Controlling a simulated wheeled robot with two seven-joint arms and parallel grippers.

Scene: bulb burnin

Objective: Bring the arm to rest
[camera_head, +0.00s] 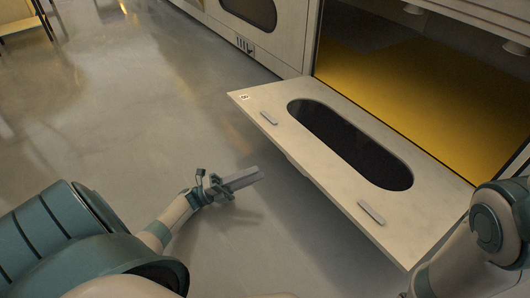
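My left arm comes in from the lower left, teal and cream. My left gripper (240,179) is held over the grey floor, left of the lowered oven door (270,98). Its two grey fingers lie close together and look shut, with nothing seen between them. The gripper looks apart from the door. Part of my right arm shows at the lower right, near the door's front right corner. My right gripper is out of the picture.
The door hangs open, with a dark oval window (350,145) and two small handles (371,212). Behind it is a chamber with a yellow-lit floor (400,95). Closed cabinet fronts (285,40) stand at the back. The floor (150,110) at left is clear.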

